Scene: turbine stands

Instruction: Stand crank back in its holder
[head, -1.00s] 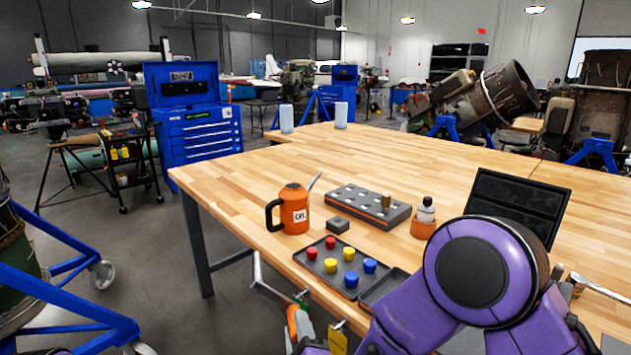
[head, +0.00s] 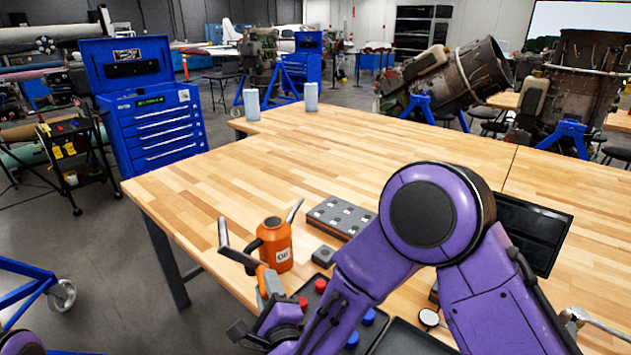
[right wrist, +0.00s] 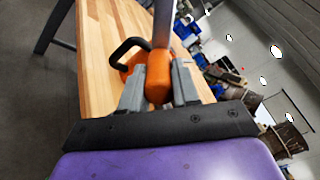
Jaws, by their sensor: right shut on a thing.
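The crank (head: 236,257) is a bent grey metal rod with an orange handle. My right gripper (head: 268,288) is shut on the orange handle (right wrist: 158,80), which sits between both fingers in the right wrist view. The crank is held up near the table's left edge, and its rod overlaps the orange oil can in the head view. A small dark block (head: 323,256) sits right of the can, and a grey block with several sockets (head: 340,215) lies behind it. I cannot tell which is the crank's holder. My left gripper is not in view.
The orange oil can (head: 277,245) stands close behind the crank. A tray with red and blue pieces (head: 352,340) is partly hidden by my right arm. A black screen or case (head: 530,233) stands at right. The table's far left part (head: 210,185) is clear.

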